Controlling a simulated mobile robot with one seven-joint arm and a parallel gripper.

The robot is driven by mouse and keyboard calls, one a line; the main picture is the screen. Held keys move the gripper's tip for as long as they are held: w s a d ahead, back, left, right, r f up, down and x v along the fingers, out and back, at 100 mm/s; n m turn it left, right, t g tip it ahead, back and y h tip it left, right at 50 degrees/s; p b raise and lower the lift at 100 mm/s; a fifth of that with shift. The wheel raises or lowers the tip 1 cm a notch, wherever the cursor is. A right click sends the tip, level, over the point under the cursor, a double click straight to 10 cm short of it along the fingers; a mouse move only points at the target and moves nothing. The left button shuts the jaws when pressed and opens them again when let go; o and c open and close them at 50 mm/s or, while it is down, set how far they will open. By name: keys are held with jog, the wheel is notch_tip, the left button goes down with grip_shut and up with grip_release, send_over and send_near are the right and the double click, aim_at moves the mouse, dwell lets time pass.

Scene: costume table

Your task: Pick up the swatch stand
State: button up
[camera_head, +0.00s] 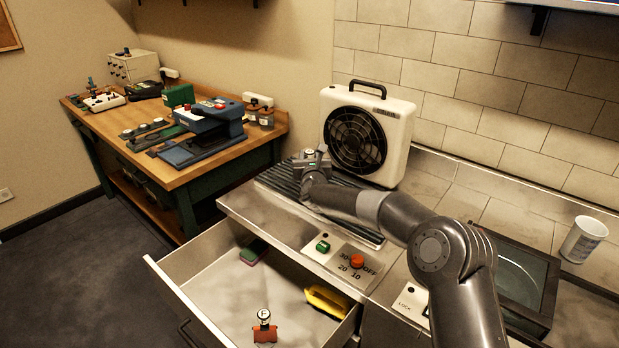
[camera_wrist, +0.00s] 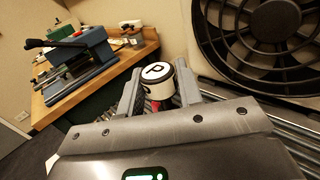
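My gripper (camera_head: 312,160) is low over the ribbed metal rack in front of the fan. In the wrist view a small stand with a round white top marked P (camera_wrist: 157,72) sits between its two fingers (camera_wrist: 159,88), with a finger close against each side. A bit of red shows below the top; the rest of this stand is hidden by my gripper. A similar stand with a white top marked F (camera_head: 264,314) and a red-brown base is in the open drawer. The pictures do not make clear which lettered stand is the swatch stand.
The boxy fan (camera_head: 356,140) stands right behind my gripper. The ribbed rack (camera_head: 275,181) lies beneath it. The open drawer (camera_head: 205,266) also holds a yellow item (camera_head: 326,300) and a green-topped block (camera_head: 254,251). A white cup (camera_head: 583,240) stands at right.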

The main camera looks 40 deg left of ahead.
grip_shut()
jog(key=shift+r, duration=0.1)
dwell(0.3)
